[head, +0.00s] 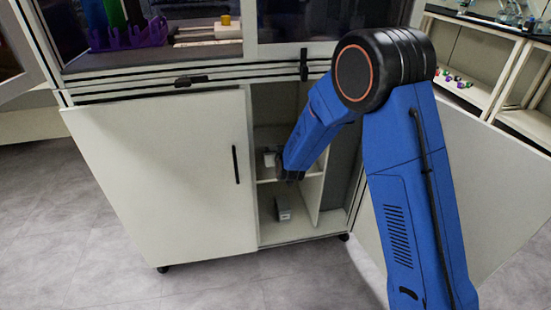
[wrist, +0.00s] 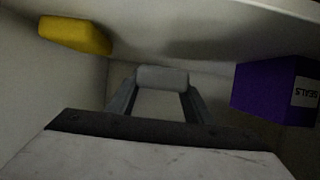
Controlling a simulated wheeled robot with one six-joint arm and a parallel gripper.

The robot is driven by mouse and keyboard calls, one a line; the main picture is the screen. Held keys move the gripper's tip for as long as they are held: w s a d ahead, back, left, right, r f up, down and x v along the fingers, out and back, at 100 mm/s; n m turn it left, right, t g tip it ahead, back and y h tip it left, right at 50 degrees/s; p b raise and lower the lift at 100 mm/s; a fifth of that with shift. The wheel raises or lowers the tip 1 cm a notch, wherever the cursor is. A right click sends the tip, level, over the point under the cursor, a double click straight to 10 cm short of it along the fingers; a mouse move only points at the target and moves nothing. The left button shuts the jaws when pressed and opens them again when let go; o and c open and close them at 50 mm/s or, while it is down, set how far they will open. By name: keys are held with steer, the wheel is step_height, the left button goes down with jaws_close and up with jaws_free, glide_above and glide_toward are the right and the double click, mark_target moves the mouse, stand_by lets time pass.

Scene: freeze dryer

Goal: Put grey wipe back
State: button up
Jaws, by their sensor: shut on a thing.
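The grey wipe (wrist: 162,77), a small pale grey block, is between my gripper's fingertips in the wrist view. My gripper (wrist: 160,98) is shut on it, with a finger on each side. In the head view my gripper (head: 284,168) reaches through the open right side of the white cabinet (head: 170,170), level with its inner shelf. A small pale thing (head: 269,159) shows just left of it; I cannot tell whether this is the wipe. The fingertips are partly hidden by my arm there.
In the wrist view a yellow block (wrist: 75,35) is at the upper left and a purple box marked SEALS (wrist: 275,90) at the right. A grey box (head: 283,209) stands on the cabinet floor. The left door (head: 165,180) is shut; the right door (head: 450,190) stands open.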

steer(key=shift+f, duration=1.85)
steer(key=shift+f, duration=0.25)
steer(key=o, duration=1)
steer(key=shift+f, duration=0.1)
